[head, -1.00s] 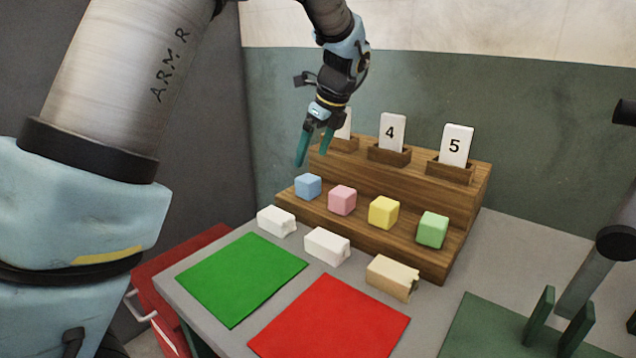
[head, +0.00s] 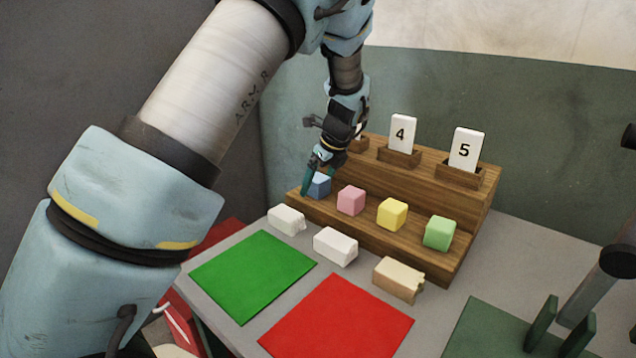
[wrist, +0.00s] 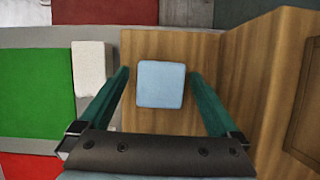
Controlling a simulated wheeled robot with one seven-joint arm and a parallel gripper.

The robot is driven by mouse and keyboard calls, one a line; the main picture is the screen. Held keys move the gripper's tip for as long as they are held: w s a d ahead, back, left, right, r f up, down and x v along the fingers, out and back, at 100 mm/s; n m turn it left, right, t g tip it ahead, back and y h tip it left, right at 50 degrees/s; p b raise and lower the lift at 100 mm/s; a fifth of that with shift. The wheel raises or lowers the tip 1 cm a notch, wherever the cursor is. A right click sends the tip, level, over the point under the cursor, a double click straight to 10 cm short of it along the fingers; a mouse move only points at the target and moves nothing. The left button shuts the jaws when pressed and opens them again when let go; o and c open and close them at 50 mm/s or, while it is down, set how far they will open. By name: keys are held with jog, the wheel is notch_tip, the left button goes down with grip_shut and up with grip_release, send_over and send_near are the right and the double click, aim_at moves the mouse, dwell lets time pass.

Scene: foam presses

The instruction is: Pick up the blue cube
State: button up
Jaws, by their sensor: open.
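The blue cube (head: 320,186) sits at the left end of the lower step of the wooden stand (head: 417,247). In the wrist view the blue cube (wrist: 161,84) lies between the two teal fingers, with a gap on each side. My gripper (head: 314,184) is open, pointing down at the cube, and its finger partly hides the cube in the head view. In the wrist view my gripper (wrist: 160,85) has nothing held.
Pink (head: 351,200), yellow (head: 392,214) and green (head: 439,233) cubes stand to the right on the same step. White blocks (head: 335,246) and a tan block (head: 398,279) lie in front. Number cards (head: 467,150) stand on the upper step. Green (head: 252,275) and red (head: 337,318) mats lie in front.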

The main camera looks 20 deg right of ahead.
jog(key=shift+f, duration=0.1)
jog(key=shift+c, duration=0.3)
jog(key=c, duration=1.4)
